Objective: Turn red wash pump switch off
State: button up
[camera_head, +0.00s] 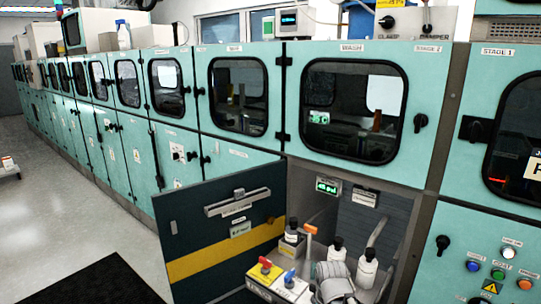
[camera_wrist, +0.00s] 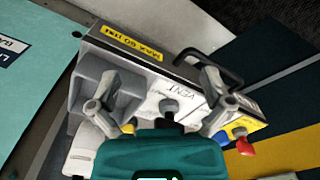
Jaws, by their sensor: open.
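A red switch (camera_head: 265,262) sits on top of a yellow box in the open lower bay of the teal machine. A blue switch (camera_head: 289,276) on a white box stands just to its right. In the wrist view the red switch (camera_wrist: 245,147) and the blue switch (camera_wrist: 238,132) are at the right, beyond my right finger. My gripper (camera_wrist: 160,100) is open, with its two fingers spread over the grey and white unit marked VENT (camera_wrist: 170,85). The red switch is outside the space between the fingers. No text on the red switch is legible.
The open dark door (camera_head: 220,225) with a yellow stripe stands left of the bay. Bottles (camera_head: 366,268) and an orange-handled lever (camera_head: 309,232) stand behind the switches. A dark curved handle (camera_wrist: 215,62) lies near my right finger.

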notch_tip(320, 180, up, 14)
jog(key=s+d+p, duration=0.1)
jog(key=p, duration=1.3)
jog(key=shift+s+d+r+n+p, duration=0.2)
jog(key=shift+s+d+n+p, duration=0.1)
jog(key=shift+n+p, duration=0.1)
dwell(0.8)
